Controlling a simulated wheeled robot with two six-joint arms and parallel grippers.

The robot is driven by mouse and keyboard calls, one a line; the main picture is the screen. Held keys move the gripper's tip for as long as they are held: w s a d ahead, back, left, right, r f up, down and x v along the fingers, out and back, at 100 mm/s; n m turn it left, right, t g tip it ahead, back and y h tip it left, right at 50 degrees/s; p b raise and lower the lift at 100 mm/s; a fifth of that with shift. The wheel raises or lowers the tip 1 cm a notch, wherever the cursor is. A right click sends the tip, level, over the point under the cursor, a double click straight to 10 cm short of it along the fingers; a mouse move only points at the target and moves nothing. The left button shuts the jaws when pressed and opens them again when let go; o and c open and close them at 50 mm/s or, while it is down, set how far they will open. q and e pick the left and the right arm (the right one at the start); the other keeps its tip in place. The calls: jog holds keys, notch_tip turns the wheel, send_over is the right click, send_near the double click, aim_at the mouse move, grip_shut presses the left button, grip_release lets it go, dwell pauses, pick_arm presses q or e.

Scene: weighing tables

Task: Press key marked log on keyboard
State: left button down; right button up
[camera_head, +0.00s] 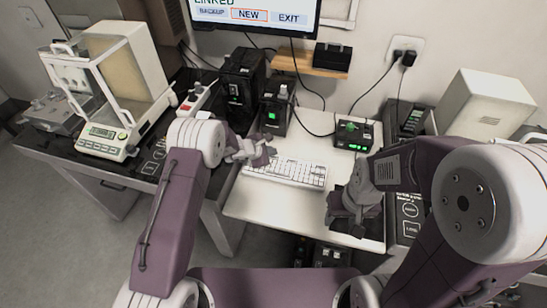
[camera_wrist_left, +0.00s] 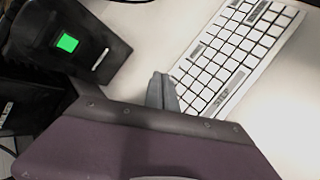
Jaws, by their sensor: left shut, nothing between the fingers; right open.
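A white keyboard (camera_head: 286,172) lies on the pale desk in the middle of the head view. It also fills the upper right of the left wrist view (camera_wrist_left: 235,50), with several grey keys among the white ones. The key lettering is too small to read surely, so I cannot tell which key is marked log. My left gripper (camera_head: 268,153) is shut and empty near the keyboard's left end; its fingertips (camera_wrist_left: 162,90) show beside the keyboard edge. Whether they touch it I cannot tell. My right gripper (camera_head: 338,212) is open, right of the keyboard and low over the desk.
A black device with a green light (camera_head: 276,112) stands just behind my left gripper. Another green-lit box (camera_head: 353,134) is at the back right. A monitor (camera_head: 255,14) shows "NEW" and "EXIT". A balance (camera_head: 108,137) stands on the dark left table. The desk front (camera_head: 285,208) is clear.

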aim_at(272, 159)
pick_arm(q)
jog(key=shift+f, duration=0.1)
dwell(0.5)
jog(key=shift+f+b, duration=0.3)
jog(key=shift+b, duration=0.45)
jog(key=shift+f+b, duration=0.4)
jog(key=shift+b, duration=0.25)
dwell(0.6)
jog(key=shift+r+p, duration=0.4)
jog(key=shift+r, duration=0.4)
jog(key=shift+r, duration=0.1)
notch_tip(272, 159, up, 5)
jog(key=p, duration=0.3)
